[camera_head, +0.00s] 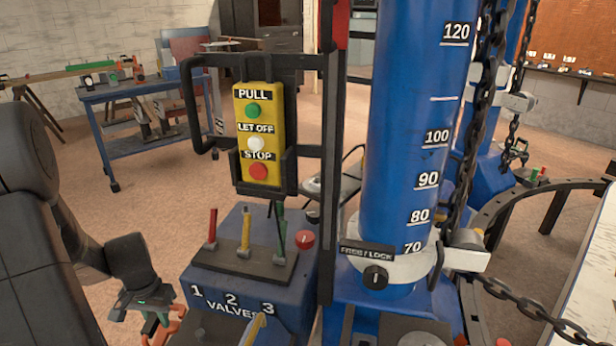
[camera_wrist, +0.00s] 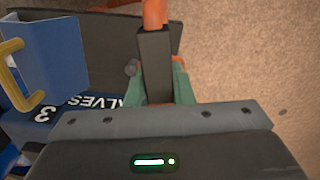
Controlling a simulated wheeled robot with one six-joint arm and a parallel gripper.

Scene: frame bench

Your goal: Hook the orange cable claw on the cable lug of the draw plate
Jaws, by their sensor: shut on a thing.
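The orange cable claw (camera_wrist: 155,14) shows at the top of the wrist view, with a dark grey grip piece (camera_wrist: 155,62) below it. My gripper (camera_wrist: 158,88) is shut on that grip piece, with green fingers on both sides. In the head view my gripper (camera_head: 156,322) hangs low at the left, left of the blue valve box, with orange parts of the claw (camera_head: 180,312) beside its fingers. The claw's lower end is cut off by the frame edge. I cannot make out the draw plate or its cable lug in either view.
The blue valve box (camera_head: 235,285) with three levers stands right of my gripper. Behind it are a yellow control pendant (camera_head: 259,135) and a blue numbered column (camera_head: 410,120) with a chain (camera_head: 480,130). A blue bench (camera_head: 150,90) stands farther back. Open floor (camera_head: 130,205) lies between.

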